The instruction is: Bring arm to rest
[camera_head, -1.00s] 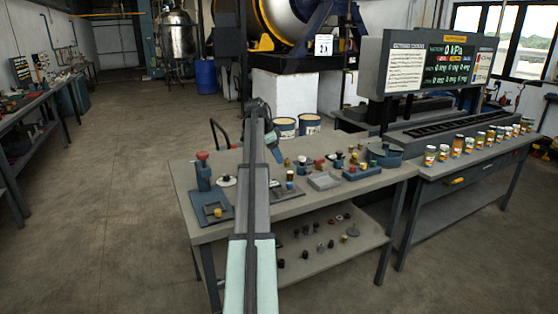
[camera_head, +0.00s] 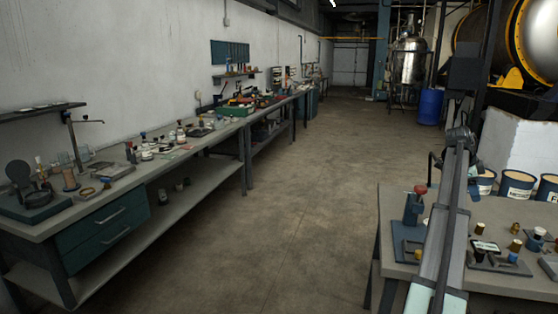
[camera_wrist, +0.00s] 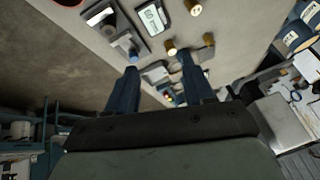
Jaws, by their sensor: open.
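My arm reaches out over the right-hand table (camera_head: 500,283) in the head view, with its far end (camera_head: 458,138) raised above the table's back edge. In that view I cannot make out the fingers. In the wrist view my gripper (camera_wrist: 158,64) shows two dark blue fingers, well apart, with nothing held between them. The tabletop (camera_wrist: 110,50) with small parts lies beyond the fingertips. I cannot tell the exact gap between the fingers and those parts.
A blue stand with a red knob (camera_head: 415,205) is left of my arm. Small brass and blue parts (camera_head: 515,246) lie to its right. Labelled tubs (camera_head: 517,185) stand behind the table. A long cluttered workbench (camera_head: 120,210) lines the left wall. The floor aisle (camera_head: 310,200) is clear.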

